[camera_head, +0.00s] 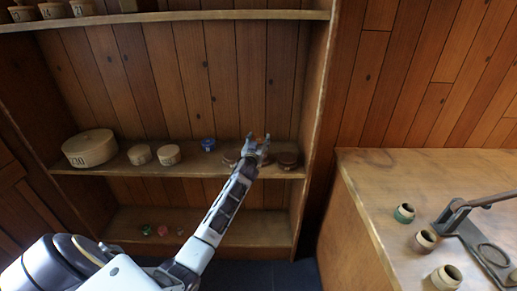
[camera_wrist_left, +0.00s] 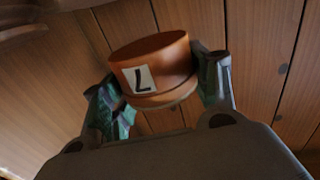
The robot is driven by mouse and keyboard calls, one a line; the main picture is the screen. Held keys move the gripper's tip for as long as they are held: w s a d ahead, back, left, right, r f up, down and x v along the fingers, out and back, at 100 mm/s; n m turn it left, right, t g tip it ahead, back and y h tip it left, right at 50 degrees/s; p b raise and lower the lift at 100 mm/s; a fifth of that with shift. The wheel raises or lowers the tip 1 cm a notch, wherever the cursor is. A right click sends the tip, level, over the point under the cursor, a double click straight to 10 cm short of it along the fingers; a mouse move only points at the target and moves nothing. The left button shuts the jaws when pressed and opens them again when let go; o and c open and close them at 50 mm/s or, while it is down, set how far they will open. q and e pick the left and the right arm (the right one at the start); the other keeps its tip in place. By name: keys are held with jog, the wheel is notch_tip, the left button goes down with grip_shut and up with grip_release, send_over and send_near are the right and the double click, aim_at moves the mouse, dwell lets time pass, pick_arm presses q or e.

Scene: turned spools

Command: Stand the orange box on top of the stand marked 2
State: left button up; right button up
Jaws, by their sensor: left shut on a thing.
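An orange round box (camera_wrist_left: 155,65) with a white label marked L is between the fingers of my left gripper (camera_wrist_left: 165,85) in the left wrist view. The gripper is shut on it, and the box is tilted. In the head view the left gripper (camera_head: 258,146) is at the middle shelf, and only a little orange of the box shows behind its fingers. I cannot tell whether the box touches the shelf. A large pale drum (camera_head: 90,148) with marks like 230 stands at the shelf's left. I cannot make out a stand marked 2. My right gripper is not in view.
Two small pale spools (camera_head: 140,154) (camera_head: 169,154), a blue one (camera_head: 208,145) and a dark reddish one (camera_head: 288,160) stand on the middle shelf (camera_head: 120,168). Numbered pots (camera_head: 52,10) line the top shelf. The bench (camera_head: 375,175) holds several spools and a metal device (camera_head: 478,238).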

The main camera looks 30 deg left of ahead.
pick_arm(q)
jog(key=shift+f, duration=0.1)
jog(key=shift+f, duration=0.3)
jog(key=shift+f+b, duration=0.5)
jog(key=shift+f, duration=1)
jog(key=o, duration=1)
jog(key=shift+f, duration=0.1)
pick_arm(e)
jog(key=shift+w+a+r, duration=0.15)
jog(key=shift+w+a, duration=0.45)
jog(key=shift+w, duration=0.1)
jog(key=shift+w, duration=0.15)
